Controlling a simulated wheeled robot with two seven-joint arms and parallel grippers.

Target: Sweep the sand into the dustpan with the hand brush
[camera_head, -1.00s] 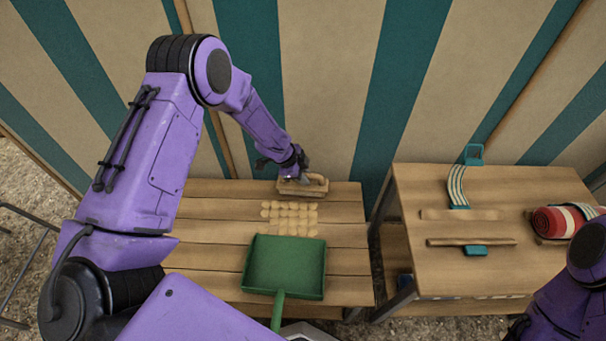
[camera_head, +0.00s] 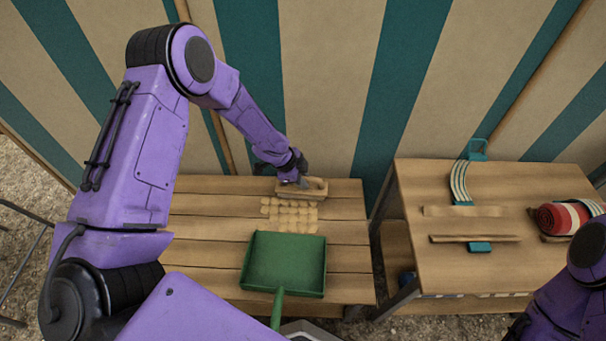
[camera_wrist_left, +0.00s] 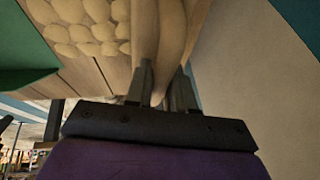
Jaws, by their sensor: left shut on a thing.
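The hand brush (camera_head: 312,187) is a tan wooden block near the back edge of the slatted table. My left gripper (camera_head: 299,181) is shut on it from above; in the left wrist view its two fingers (camera_wrist_left: 160,88) clasp the brush (camera_wrist_left: 172,40). The sand (camera_head: 291,216) lies as a patch of pale rounded lumps just in front of the brush, and it also shows in the left wrist view (camera_wrist_left: 85,25). The green dustpan (camera_head: 285,263) lies in front of the sand, its handle toward me. My right gripper is out of view; only part of that arm shows at lower right.
The slatted wooden table (camera_head: 345,232) has bare boards around the sand. A second table (camera_head: 410,185) on the right holds a red-and-white roll (camera_head: 560,217), wooden sticks (camera_head: 475,239) and a teal striped strap (camera_head: 462,180). A striped wall (camera_head: 330,80) stands close behind the tables.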

